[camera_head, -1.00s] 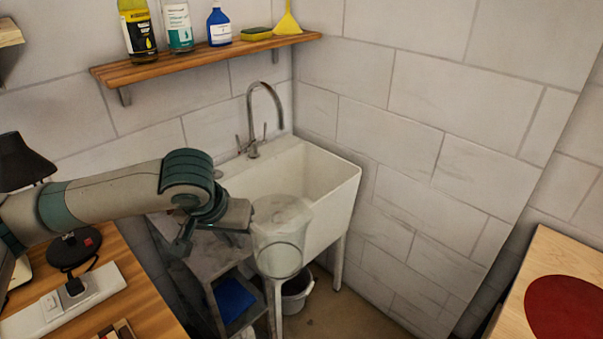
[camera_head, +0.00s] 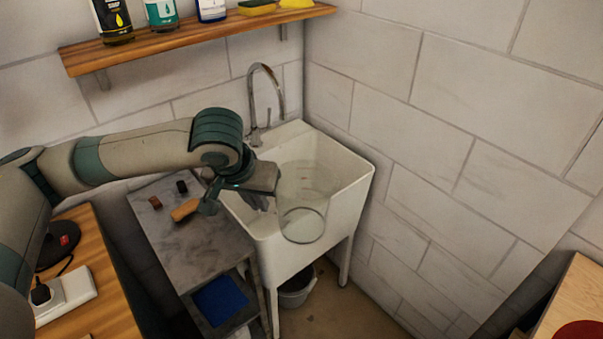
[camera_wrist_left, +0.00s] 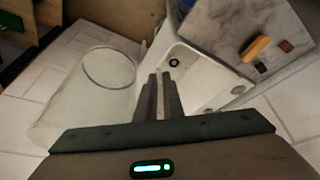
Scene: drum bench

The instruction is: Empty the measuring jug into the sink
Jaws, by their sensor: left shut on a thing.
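The clear measuring jug (camera_head: 303,205) hangs at the front of the white sink (camera_head: 345,185), its outline overlapping the basin and front wall. It looks roughly upright; I cannot tell how much it holds. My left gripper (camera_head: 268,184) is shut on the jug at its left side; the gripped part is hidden. In the left wrist view, the jug (camera_wrist_left: 80,100) is left of the closed fingers (camera_wrist_left: 160,98), and the sink (camera_wrist_left: 205,78) with its dark drain shows beyond them. My right gripper is not in view.
A curved tap (camera_head: 264,95) stands behind the basin. A grey stone-topped stand (camera_head: 190,245) with small blocks is left of the sink. A bucket (camera_head: 297,290) sits below. A wooden shelf (camera_head: 200,40) with bottles is above. Block walls close the corner.

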